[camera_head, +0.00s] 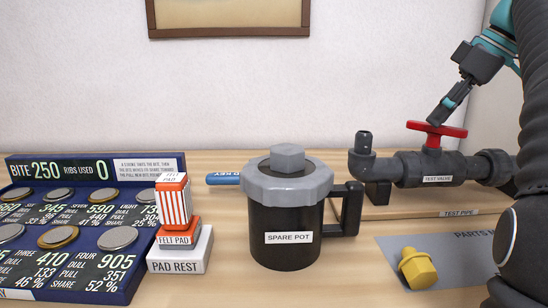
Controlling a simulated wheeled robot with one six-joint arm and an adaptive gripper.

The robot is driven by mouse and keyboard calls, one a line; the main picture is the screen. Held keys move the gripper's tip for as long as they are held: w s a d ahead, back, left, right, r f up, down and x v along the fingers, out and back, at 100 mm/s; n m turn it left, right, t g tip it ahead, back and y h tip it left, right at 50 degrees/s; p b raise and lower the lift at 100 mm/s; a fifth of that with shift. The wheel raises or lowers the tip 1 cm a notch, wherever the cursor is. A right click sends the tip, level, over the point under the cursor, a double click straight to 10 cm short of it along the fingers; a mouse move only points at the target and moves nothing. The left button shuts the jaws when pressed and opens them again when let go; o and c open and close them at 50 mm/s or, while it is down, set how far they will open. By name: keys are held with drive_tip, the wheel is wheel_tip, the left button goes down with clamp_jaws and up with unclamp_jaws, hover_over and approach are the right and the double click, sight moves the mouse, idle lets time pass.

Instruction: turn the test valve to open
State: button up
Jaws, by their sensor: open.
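The test valve (433,168) is a dark grey pipe fitting with a red handle (437,130) on top, at the right of the table. A white label on its body reads TEST VALVE. The red handle lies crosswise in the picture, roughly along the pipe. The gripper is open.
A black spare pot (285,215) with a grey lid stands left of the valve. A yellow part (417,268) lies on a grey mat (465,252) in front. A felt pad block (174,205) sits on a pad rest (181,252), beside a blue board of discs (90,170).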

sight(434, 136)
drive_tip(key=shift+f+b, duration=0.8)
drive_tip(key=shift+f, duration=0.25)
clamp_jaws()
drive_tip(key=shift+r+n+p, duration=0.2)
drive_tip(key=shift+n+p, duration=0.2)
drive_tip(key=shift+p, duration=0.3)
drive_tip(key=shift+f+n+g+y, duration=0.25)
drive_tip(key=shift+n+g+y, duration=0.2)
drive_tip(key=shift+n, duration=0.35)
unclamp_jaws()
clamp_jaws()
unclamp_jaws()
drive_tip(key=shift+m, duration=0.3)
